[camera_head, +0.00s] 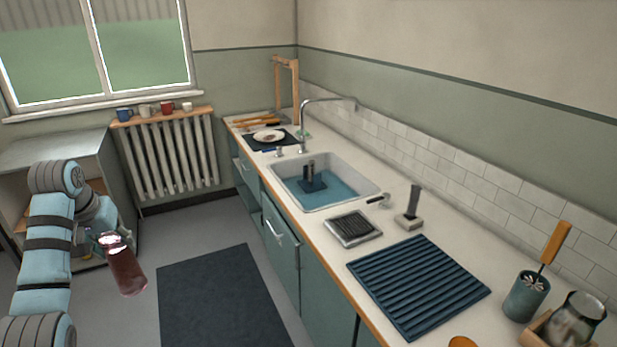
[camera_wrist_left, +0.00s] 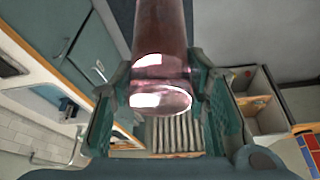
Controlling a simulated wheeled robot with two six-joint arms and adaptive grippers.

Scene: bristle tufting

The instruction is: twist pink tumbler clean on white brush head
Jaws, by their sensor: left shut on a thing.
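The pink tumbler (camera_head: 126,267) is a dark, glossy, see-through pink glass, held tilted in the air over the floor at the lower left of the head view. My left gripper (camera_head: 108,240) is shut on it. In the left wrist view the tumbler (camera_wrist_left: 163,50) sits between the two fingers, its near round end facing the camera. In the sink stands a dark upright brush on a blue base (camera_head: 313,184). A pale block with a dark upright post (camera_head: 409,219) stands on the counter. I cannot tell which is the white brush head. My right gripper is out of view.
The sink (camera_head: 347,197) holds blue water, with a curved tap (camera_head: 330,99) behind it. A dark ribbed mat (camera_head: 420,285), a teal cup (camera_head: 526,298) and a glass jar (camera_head: 578,318) occupy the near counter. The floor around the dark rug (camera_head: 222,302) is clear.

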